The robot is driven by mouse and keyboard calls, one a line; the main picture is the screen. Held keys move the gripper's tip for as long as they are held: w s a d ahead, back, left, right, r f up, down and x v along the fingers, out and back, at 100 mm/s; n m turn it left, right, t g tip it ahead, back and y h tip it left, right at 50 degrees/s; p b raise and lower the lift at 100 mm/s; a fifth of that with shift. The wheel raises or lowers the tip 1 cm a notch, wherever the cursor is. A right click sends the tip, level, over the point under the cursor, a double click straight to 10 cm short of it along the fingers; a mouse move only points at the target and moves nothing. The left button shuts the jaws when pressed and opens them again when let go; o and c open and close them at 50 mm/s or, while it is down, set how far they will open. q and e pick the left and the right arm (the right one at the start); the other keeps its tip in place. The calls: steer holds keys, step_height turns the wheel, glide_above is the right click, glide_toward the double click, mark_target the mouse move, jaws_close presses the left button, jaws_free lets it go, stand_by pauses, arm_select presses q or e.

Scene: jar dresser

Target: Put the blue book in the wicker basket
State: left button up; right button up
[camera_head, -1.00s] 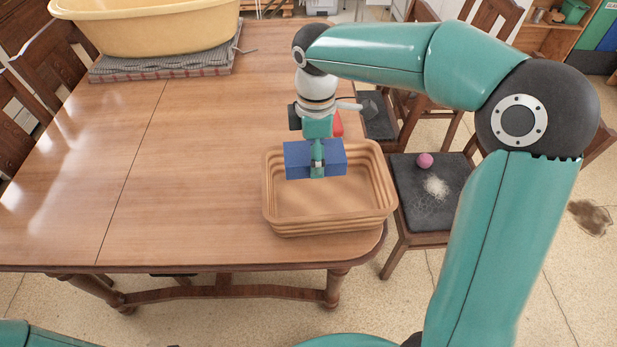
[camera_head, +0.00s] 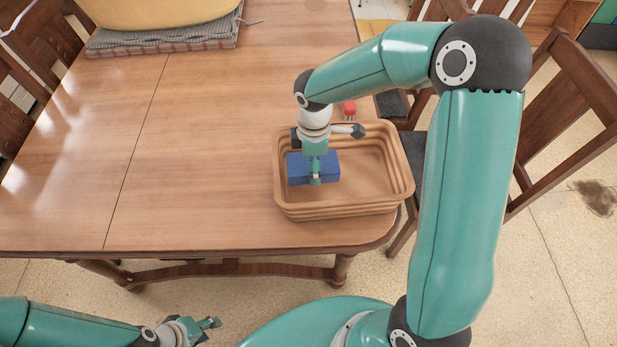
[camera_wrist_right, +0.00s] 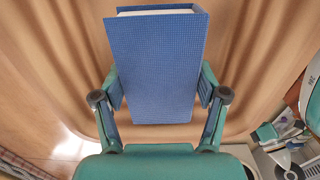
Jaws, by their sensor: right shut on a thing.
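The blue book (camera_head: 328,168) is inside the tan wicker basket (camera_head: 370,208), toward its left side. My right gripper (camera_head: 315,178) is over the book and shut on it. In the right wrist view, the blue book (camera_wrist_right: 158,65) stands between the two fingers of my right gripper (camera_wrist_right: 160,92), with the basket's ribbed wall (camera_wrist_right: 255,60) behind it. Whether the book touches the basket floor cannot be told. My left gripper (camera_head: 210,328) is at the bottom left, away from the table, empty, with its fingers apart.
The basket stands near the right front corner of the wooden table (camera_head: 190,150). A red object (camera_head: 349,109) lies just behind it. A yellow tub (camera_head: 160,10) on a folded cloth (camera_head: 165,38) is at the back left. The table's left and middle are clear.

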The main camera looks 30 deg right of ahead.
steer(key=shift+f, duration=2.6)
steer(key=shift+f, duration=0.1)
steer(key=o, duration=1.5)
steer(key=shift+c, duration=0.2)
step_height(320, 180, up, 12)
steer(key=shift+r, duration=0.1)
